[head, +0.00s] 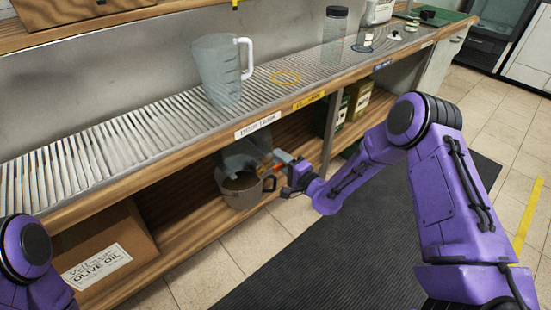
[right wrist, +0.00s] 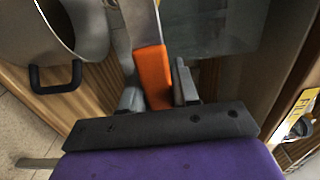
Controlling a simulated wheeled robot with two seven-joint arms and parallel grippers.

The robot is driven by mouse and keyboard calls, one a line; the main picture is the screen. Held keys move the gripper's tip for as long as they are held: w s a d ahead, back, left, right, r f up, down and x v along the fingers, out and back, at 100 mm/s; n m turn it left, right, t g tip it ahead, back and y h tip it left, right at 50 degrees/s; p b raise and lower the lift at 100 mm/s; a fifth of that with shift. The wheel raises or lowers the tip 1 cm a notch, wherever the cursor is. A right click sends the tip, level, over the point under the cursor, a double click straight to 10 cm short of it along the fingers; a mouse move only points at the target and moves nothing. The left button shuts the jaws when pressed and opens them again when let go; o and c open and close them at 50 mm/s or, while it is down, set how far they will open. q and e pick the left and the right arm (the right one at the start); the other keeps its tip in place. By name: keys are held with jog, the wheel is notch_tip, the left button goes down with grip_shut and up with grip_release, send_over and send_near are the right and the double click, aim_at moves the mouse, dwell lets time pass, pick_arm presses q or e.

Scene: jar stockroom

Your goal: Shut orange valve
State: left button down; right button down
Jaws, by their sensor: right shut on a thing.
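The orange valve handle (right wrist: 152,76) shows in the right wrist view as an orange grip on a flat metal lever. My right gripper (right wrist: 158,92) is shut on it, with one finger on each side. In the head view my right gripper (head: 284,163) reaches under the counter edge, just above a metal pot (head: 241,196). The pot has a black handle and also shows at the upper left of the wrist view (right wrist: 88,28). The valve's body is mostly hidden in the head view. My left gripper is out of view; only part of that arm shows at the left edge.
A clear measuring jug (head: 216,72) stands on the ribbed counter (head: 150,125). A dark-lidded jar (head: 334,30) stands farther back. An olive oil box (head: 104,250) sits on the lower shelf, left of the pot. A dark mat (head: 330,255) lies on the tiled floor.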

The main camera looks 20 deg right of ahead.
jog(key=shift+s+a+f, duration=0.1)
jog(key=shift+f, duration=0.05)
jog(key=c, duration=0.9)
grip_release()
jog(key=v, duration=1)
jog(key=shift+s+p, duration=0.2)
jog(key=shift+p, duration=0.2)
